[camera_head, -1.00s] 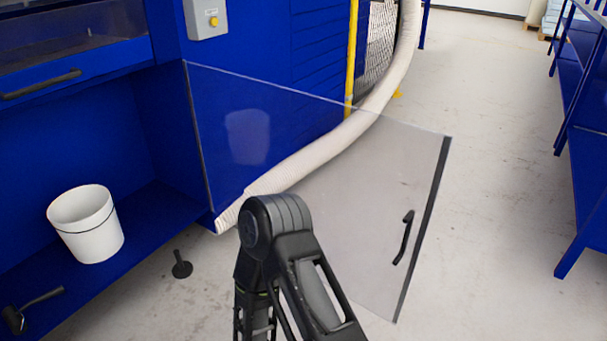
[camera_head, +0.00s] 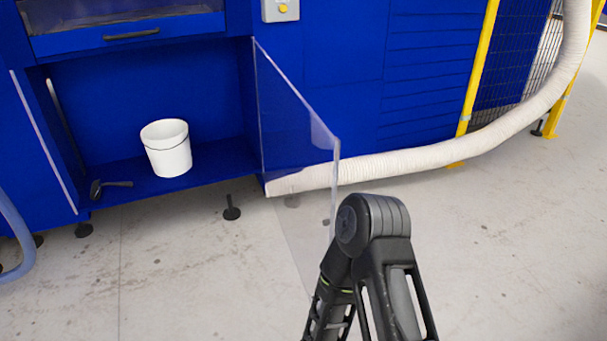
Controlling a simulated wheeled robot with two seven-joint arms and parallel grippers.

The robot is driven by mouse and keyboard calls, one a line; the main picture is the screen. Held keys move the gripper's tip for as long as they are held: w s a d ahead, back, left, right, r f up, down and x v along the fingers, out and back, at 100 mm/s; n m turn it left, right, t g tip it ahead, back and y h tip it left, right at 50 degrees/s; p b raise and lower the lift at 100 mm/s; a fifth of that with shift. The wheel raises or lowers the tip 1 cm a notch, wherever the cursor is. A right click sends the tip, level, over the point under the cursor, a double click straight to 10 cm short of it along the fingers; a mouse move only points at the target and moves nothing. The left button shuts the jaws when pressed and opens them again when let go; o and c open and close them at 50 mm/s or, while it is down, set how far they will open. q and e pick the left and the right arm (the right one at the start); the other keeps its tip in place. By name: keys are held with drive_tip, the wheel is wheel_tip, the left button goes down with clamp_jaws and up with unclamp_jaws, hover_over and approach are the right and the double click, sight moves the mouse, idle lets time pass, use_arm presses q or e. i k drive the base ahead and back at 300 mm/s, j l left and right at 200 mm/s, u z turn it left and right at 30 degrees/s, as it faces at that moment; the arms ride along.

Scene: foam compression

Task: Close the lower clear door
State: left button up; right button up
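The lower clear door (camera_head: 288,115) is a transparent panel, hinged at the right side of the open blue compartment (camera_head: 95,110). It stands open, jutting out from the cabinet toward me, and shows at a steep angle. Its free edge is near the middle of the view. A black link of my arm is in front of the door's lower free edge and hides part of it. I cannot tell whether the arm touches the door. Neither gripper shows in the head view.
A white bucket (camera_head: 168,152) and a black handled tool (camera_head: 108,187) are in the compartment. A white hose (camera_head: 430,156) runs along the floor behind the door. A yellow post (camera_head: 478,75) and mesh fence stand at right.

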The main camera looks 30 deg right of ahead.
sight(290, 164)
drive_tip(key=l+u, duration=0.2)
drive_tip(key=l, duration=1.1)
drive_tip(key=k+l+u, duration=0.15)
drive_tip(key=l, duration=1.1)
drive_tip(key=k+j+z, duration=0.1)
drive_tip(key=z, duration=0.3)
drive_tip(key=k+z, duration=0.2)
drive_tip(key=z, duration=0.15)
drive_tip(key=k+z, duration=0.2)
drive_tip(key=z, duration=0.2)
